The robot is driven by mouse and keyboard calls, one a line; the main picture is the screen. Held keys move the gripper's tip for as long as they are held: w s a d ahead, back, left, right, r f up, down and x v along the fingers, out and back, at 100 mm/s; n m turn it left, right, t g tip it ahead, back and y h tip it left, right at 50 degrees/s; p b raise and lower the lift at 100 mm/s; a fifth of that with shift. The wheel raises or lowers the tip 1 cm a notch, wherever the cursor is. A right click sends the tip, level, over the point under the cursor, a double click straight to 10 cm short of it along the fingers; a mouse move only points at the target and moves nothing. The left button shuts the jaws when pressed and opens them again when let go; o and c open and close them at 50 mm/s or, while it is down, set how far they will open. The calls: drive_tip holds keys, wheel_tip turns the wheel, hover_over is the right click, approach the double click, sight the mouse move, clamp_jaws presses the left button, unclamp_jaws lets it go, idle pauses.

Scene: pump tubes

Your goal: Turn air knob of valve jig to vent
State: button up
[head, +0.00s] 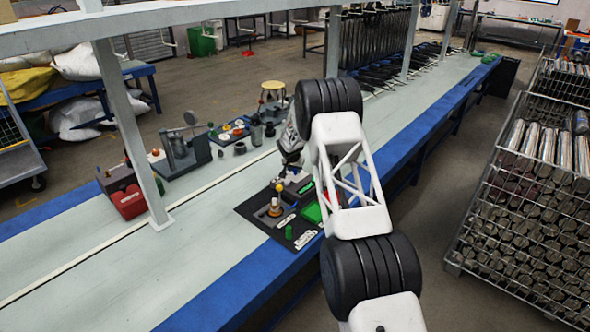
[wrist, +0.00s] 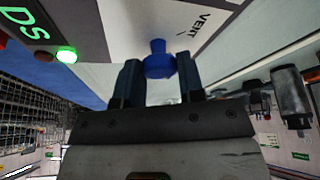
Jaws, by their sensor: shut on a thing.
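The air knob is a small blue knob (wrist: 159,66) on the pale face of the valve jig (wrist: 135,22) in the wrist view. It has a short stub that points to the top of the picture. A label that seems to read VENT, with a thin mark beside it, is to the upper right of the knob. My gripper (wrist: 157,60) has its two dark fingers on either side of the knob and is shut on it. In the head view my arm covers much of the jig, and I cannot make out the knob there.
A green lit display (wrist: 27,22) and a lit green lamp (wrist: 66,54) lie left of the knob. In the head view, a dark mat (head: 262,222) with fittings lies by the arm. A red box (head: 125,197) stands left by the post. The front bench top is clear.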

drive_tip(key=shift+n+y, duration=0.3)
drive_tip(key=shift+n, duration=0.2)
drive_tip(key=shift+d+n+y, duration=0.15)
drive_tip(key=shift+n+y, duration=0.45)
drive_tip(key=shift+n, duration=1.2)
drive_tip(key=shift+n+y, duration=0.9)
drive_tip(key=shift+n, duration=1.3)
drive_tip(key=n+g+y, duration=0.1)
drive_tip(key=n, duration=0.3)
drive_tip(key=shift+d, duration=0.15)
drive_tip(key=shift+w+n+g+y, duration=0.1)
drive_tip(key=shift+n+g+y, duration=0.25)
drive_tip(key=shift+n, duration=0.85)
drive_tip(key=shift+w+n+g+y, duration=0.1)
drive_tip(key=shift+n+g+y, duration=0.25)
drive_tip(key=shift+n, duration=0.85)
drive_tip(key=o, duration=0.9)
